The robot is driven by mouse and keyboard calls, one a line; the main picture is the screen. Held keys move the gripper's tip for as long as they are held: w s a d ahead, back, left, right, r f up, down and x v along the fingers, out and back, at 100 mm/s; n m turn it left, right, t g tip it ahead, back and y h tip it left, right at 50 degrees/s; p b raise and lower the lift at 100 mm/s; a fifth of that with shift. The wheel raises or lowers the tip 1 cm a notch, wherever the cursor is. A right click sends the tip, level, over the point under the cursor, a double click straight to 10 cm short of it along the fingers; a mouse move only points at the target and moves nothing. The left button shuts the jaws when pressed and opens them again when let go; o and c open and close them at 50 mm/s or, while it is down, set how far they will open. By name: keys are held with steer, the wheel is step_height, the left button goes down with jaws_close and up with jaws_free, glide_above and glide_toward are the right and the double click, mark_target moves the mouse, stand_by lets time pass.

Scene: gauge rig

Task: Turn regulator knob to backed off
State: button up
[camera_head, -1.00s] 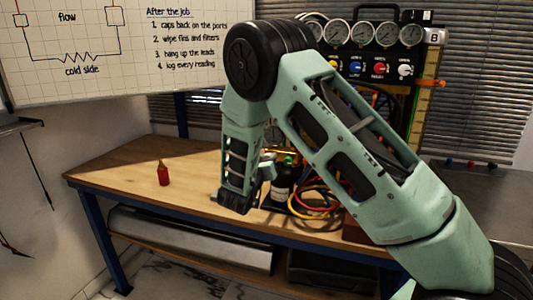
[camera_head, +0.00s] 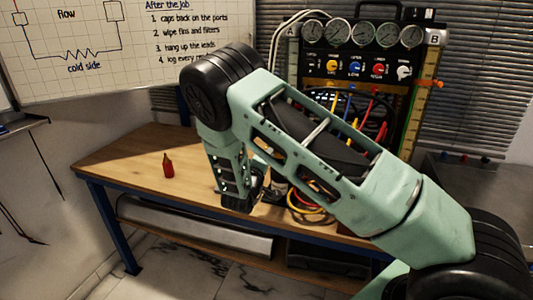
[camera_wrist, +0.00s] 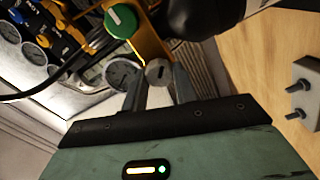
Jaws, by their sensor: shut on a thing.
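In the wrist view, my gripper (camera_wrist: 159,90) has its two dark fingers closed on either side of a small round grey knob (camera_wrist: 158,72) with a dark slot line, which I take for the regulator knob. The knob sits at the end of a brass-coloured regulator body (camera_wrist: 150,42). A green knob (camera_wrist: 122,20) with a white mark is on the same body, apart from the fingers. A round gauge (camera_wrist: 121,74) is just left of the fingers. In the head view my arm hides the regulator and fingertips.
A black bottle (camera_wrist: 195,14) stands close to the regulator. In the head view, a gauge panel (camera_head: 367,68) with coloured knobs stands behind the workbench (camera_head: 135,160).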

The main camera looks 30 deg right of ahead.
steer(key=shift+f+n+p, duration=0.15)
steer(key=shift+n+p, duration=1.4)
steer(key=shift+n, duration=2.75)
steer(key=o, duration=1)
steer(key=shift+a, duration=0.1)
steer(key=b+v, duration=0.4)
steer(key=v, duration=1.3)
steer(key=shift+s+a, duration=0.1)
steer(key=shift+s, duration=0.1)
